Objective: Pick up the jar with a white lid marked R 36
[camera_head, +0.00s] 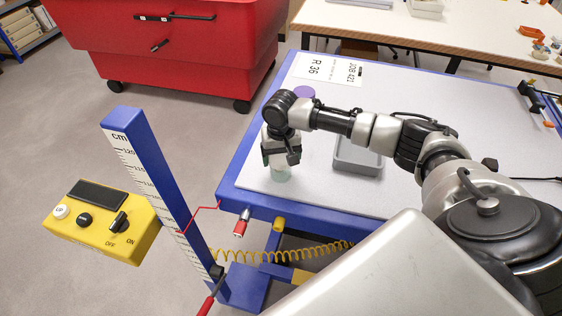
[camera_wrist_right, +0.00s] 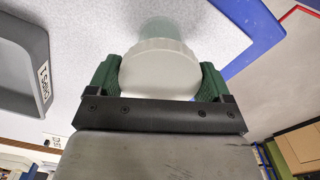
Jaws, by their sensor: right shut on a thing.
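My right gripper (camera_wrist_right: 158,82) is shut on a jar with a white lid (camera_wrist_right: 160,72), its green finger pads on both sides of the lid. Below the lid the jar body is pale green and translucent. In the head view my right gripper (camera_head: 279,160) points down near the table's left edge, and the jar's pale green body (camera_head: 280,174) shows beneath it. I cannot tell whether the jar touches the table. No mark on the lid is readable. A white card reading R 36 and JOB 421 (camera_head: 328,69) lies at the table's far left corner. My left gripper is not in view.
A grey tray (camera_head: 357,158) lies right of the gripper; it also shows in the wrist view (camera_wrist_right: 22,60), labelled CHIPS 1. A purple-topped object (camera_head: 304,92) stands behind the wrist. A blue measuring post (camera_head: 150,180) and yellow control box (camera_head: 100,217) stand left of the blue-edged table (camera_head: 440,110).

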